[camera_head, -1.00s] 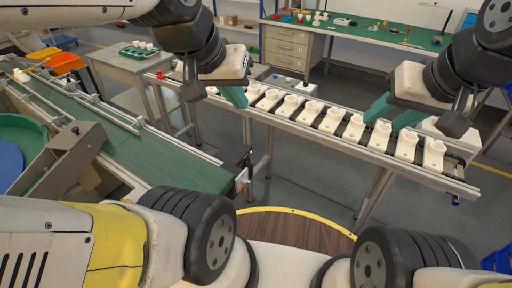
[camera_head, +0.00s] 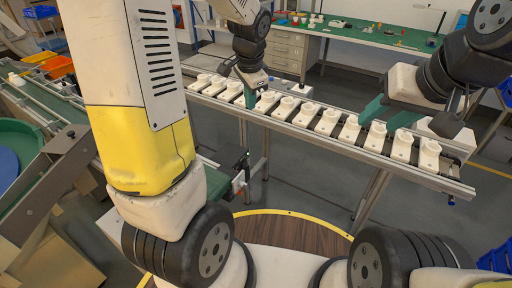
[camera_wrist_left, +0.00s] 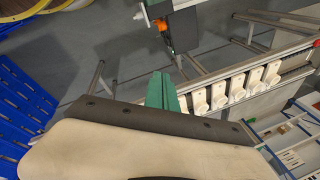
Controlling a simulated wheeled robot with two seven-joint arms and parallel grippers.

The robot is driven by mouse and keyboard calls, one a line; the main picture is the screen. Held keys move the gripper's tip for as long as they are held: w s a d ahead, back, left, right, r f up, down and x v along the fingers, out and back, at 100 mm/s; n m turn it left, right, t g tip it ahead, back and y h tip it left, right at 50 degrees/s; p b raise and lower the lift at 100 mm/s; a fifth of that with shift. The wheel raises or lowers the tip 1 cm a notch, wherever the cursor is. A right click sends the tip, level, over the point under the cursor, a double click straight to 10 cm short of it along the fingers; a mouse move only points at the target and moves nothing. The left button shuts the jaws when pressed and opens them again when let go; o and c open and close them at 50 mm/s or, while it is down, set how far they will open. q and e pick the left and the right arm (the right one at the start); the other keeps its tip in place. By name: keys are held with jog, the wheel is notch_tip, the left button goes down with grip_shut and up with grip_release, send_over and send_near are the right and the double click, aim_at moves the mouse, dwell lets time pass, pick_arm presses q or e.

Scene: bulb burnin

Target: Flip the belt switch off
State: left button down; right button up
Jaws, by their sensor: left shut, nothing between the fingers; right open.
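The belt switch appears to be on the small box (camera_head: 240,179) at the near end of the green conveyor belt, where a tiny green light shows. In the left wrist view, an orange part (camera_wrist_left: 160,24) sits on a dark upright fitting with a small green light; the switch lever's position is too small to tell. My right gripper (camera_head: 389,112) is open and empty over the holder rail.
A rail with several white holders (camera_head: 326,122) runs across the middle. The green belt (camera_head: 40,185) is partly hidden behind my left arm. A green-topped bench (camera_head: 365,32) stands at the back. Floor is open between rail and belt end.

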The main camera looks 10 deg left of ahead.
aim_at(244, 166)
pick_arm(q)
jog(key=w+d+f+m+y, duration=0.1)
jog(key=w+f+m, duration=0.2)
jog(key=f, duration=0.7)
jog(key=w+d+f+m+g+y, duration=0.1)
jog(key=w+f+m, duration=0.2)
jog(key=f, duration=0.7)
jog(key=w+d+f+m+y, duration=0.1)
jog(key=w+f+m, duration=0.2)
jog(key=f+m, duration=0.3)
notch_tip(244, 166, down, 5)
jog(key=shift+w+r+g, duration=0.15)
jog(key=shift+w+g, duration=0.2)
jog(key=shift+g, duration=0.05)
jog(key=shift+a, duration=0.1)
jog(key=w+a+f, duration=0.2)
jog(key=a+f, duration=0.5)
jog(key=f, duration=0.1)
jog(key=shift+w+f, duration=0.3)
jog(key=shift+f, duration=0.1)
